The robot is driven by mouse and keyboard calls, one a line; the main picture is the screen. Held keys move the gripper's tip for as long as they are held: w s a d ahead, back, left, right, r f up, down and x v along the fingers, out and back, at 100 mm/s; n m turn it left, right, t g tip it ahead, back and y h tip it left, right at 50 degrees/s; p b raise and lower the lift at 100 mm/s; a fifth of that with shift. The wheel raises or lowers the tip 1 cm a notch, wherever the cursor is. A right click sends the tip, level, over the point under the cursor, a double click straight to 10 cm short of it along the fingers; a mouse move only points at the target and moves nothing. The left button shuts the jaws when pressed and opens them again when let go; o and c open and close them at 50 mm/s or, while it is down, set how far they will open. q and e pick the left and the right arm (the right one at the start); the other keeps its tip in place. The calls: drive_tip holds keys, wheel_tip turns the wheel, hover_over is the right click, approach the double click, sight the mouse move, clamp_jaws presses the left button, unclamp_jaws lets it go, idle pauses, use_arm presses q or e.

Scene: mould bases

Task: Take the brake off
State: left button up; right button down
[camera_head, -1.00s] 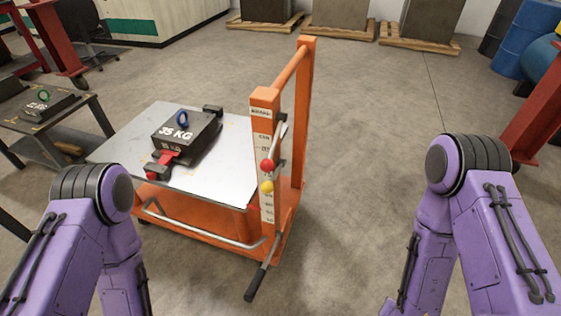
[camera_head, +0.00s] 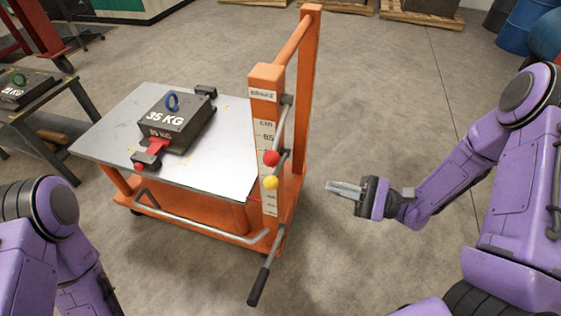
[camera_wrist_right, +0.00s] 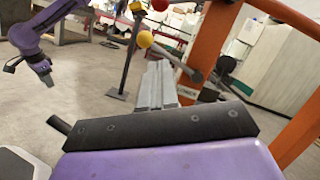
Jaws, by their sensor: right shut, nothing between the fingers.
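The orange lift cart (camera_head: 262,75) stands upright in the middle of the head view. A red knob (camera_head: 271,158) and a yellow knob (camera_head: 271,182) sit on levers at its labelled post. A grey bar with a black grip (camera_head: 259,287) slopes down from the post's foot. My right gripper (camera_head: 330,187) is shut and empty, right of the post and apart from it, roughly level with the yellow knob. In the right wrist view the shut fingers (camera_wrist_right: 157,85) point toward the cart; the yellow knob (camera_wrist_right: 145,39) and red knob (camera_wrist_right: 160,4) show beyond. My left gripper is outside the head view; a purple arm end (camera_wrist_right: 46,78) is small in the wrist view.
A black 35 KG mould base (camera_head: 172,120) with a blue ring lies on the cart's grey top (camera_head: 105,130). Another block (camera_head: 22,88) sits on a table at left. Pallets (camera_head: 420,15) and blue barrels (camera_head: 530,25) stand behind. The floor right of the cart is clear.

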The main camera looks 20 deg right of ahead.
sight(279, 131)
drive_tip(key=w+a+r+m+p, duration=0.2)
drive_tip(key=a+r, duration=0.4)
drive_tip(key=a, duration=0.4)
drive_tip(key=shift+w+r+t, duration=0.25)
drive_tip(key=shift+w+t, duration=0.15)
drive_tip(key=shift+w, duration=0.5)
